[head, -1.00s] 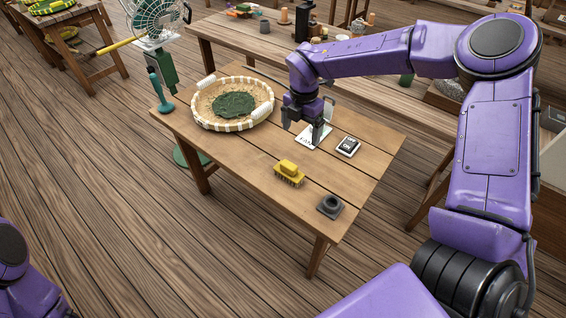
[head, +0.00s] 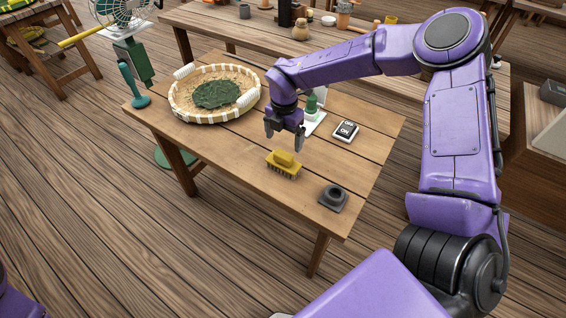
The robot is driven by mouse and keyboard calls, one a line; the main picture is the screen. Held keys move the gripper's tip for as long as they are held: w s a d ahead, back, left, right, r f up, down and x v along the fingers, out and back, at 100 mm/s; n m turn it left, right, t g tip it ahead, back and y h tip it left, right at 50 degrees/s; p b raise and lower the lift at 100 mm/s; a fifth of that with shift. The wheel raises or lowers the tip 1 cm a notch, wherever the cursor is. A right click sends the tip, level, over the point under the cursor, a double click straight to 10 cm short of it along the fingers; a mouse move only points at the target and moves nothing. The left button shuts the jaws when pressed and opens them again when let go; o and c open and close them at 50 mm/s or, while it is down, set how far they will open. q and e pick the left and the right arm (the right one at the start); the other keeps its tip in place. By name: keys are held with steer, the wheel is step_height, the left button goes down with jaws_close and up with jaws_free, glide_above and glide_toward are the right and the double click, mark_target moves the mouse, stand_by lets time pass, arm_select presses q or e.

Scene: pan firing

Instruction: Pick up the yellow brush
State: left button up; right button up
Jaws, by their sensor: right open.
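The yellow brush (head: 284,163) lies bristles down on the wooden table, near the middle of its front part. My right gripper (head: 284,143) points down, open and empty, just above and behind the brush. Its fingers look apart from the brush, one on each side of its handle's line. My left gripper is not in view; only a purple bit of my left arm shows at the lower left corner.
A round basket with green leaves (head: 182,112) stands at the table's back left. A fan (head: 122,12) stands behind.

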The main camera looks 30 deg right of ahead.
mark_target(284, 153)
steer(key=f, duration=0.2)
steer(key=f+p, duration=0.1)
steer(key=f, duration=0.3)
steer(key=shift+s+a+p, duration=0.25)
steer(key=shift+s+p, duration=0.15)
steer(key=shift+f, duration=0.3)
steer(key=c, duration=1.2)
step_height(284, 153, up, 10)
steer(key=shift+r+b, duration=0.1)
steer(key=shift+b, duration=0.8)
